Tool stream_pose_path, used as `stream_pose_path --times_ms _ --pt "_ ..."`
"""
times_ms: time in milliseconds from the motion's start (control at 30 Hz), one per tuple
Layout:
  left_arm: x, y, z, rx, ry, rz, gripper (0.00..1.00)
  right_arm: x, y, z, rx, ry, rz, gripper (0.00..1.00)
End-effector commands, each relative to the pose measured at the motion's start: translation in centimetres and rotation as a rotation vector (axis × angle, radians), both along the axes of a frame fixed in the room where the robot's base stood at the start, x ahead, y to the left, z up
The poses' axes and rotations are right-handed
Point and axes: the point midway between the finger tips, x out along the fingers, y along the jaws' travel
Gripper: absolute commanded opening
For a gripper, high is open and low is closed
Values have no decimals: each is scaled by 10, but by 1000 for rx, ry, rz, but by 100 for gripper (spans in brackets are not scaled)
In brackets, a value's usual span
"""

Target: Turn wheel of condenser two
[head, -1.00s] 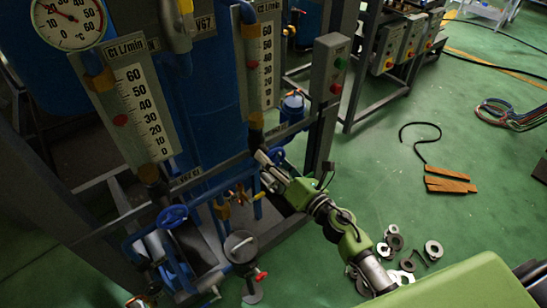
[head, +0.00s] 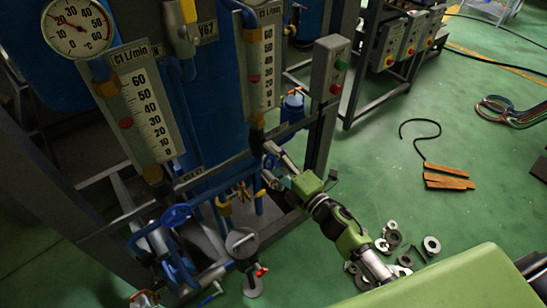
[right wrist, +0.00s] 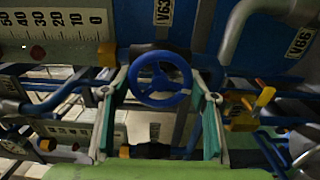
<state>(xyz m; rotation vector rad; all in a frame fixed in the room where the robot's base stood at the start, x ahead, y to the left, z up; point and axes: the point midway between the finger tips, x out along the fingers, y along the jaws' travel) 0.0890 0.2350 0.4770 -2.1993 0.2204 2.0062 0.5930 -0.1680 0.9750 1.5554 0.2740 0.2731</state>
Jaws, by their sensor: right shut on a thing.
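A blue handwheel (right wrist: 160,83) with spokes sits at the middle of the right wrist view, between the two fingers of my right gripper (right wrist: 158,95). The gripper is shut on this wheel, one finger at each side of the rim. In the head view my right gripper (head: 271,164) reaches the frame below the right flow gauge (head: 261,70), and its fingers mostly hide the wheel there. My left gripper is not in view.
A left flow gauge (head: 146,112) and a round thermometer (head: 78,27) are on the rig. A switch box (head: 333,65) stands on a post right of the gripper. A yellow valve handle (right wrist: 264,97) is right of the wheel. Metal rings (head: 392,239) lie on the floor.

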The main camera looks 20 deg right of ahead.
Motion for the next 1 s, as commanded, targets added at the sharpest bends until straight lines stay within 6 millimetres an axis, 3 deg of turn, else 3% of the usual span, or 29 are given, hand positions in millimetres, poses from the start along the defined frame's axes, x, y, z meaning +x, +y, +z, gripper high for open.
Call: stream_pose_path --times_ms 300,800,833,867,1000 --pt "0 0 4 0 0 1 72 0 0 1 96 34 0 33" --pt "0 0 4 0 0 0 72 0 0 1 109 39 -1 33" --pt "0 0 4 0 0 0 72 1 0 1 109 39 0 62" --pt "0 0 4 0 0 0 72 1 0 1 109 39 0 70" --pt "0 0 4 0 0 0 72 0 0 1 109 39 0 72"
